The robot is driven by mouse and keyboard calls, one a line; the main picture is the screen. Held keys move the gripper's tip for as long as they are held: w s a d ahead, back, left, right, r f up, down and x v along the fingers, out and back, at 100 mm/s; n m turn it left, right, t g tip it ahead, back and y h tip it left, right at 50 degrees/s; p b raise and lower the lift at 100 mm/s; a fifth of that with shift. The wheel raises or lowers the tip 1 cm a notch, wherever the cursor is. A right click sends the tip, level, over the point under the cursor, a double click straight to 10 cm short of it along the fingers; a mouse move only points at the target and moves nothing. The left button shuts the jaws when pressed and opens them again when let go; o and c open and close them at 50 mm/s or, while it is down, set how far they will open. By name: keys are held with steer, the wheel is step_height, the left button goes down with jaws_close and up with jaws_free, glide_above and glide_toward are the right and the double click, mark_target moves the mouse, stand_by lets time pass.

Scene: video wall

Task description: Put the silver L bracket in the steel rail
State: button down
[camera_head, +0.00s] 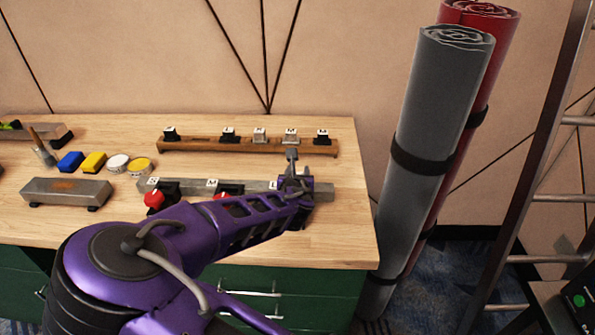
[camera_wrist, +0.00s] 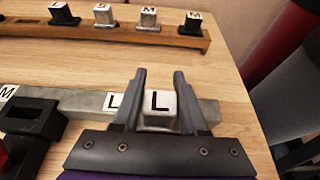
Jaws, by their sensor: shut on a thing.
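The silver L bracket (camera_wrist: 160,104) is a grey metal block with a white face marked L. In the wrist view my gripper (camera_wrist: 158,80) is shut on it, one finger on each side. The steel rail (camera_wrist: 222,112) is a long grey bar running behind and beside the fingers, with a white L label just left of the bracket. The steel rail also shows in the head view (camera_head: 322,192), where my arm crosses its right part. The bracket's underside is hidden, so I cannot tell if it touches the rail.
A wooden rail (camera_head: 200,147) with several black and silver lettered pieces stands behind. Black pieces with red parts (camera_head: 155,199) are at the steel rail's left. A grey box (camera_head: 65,191), sponges and tins lie farther left. Rolled mats (camera_head: 430,110) stand beyond the table's right edge.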

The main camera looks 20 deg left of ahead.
steer(key=shift+f, duration=0.15)
steer(key=shift+f+b, duration=0.35)
steer(key=shift+f, duration=0.05)
jaws_free()
step_height(320, 180, up, 7)
steer(key=p, duration=0.5)
steer(key=shift+p, duration=0.3)
stand_by(0.3)
steer(key=shift+r, duration=0.1)
stand_by(0.5)
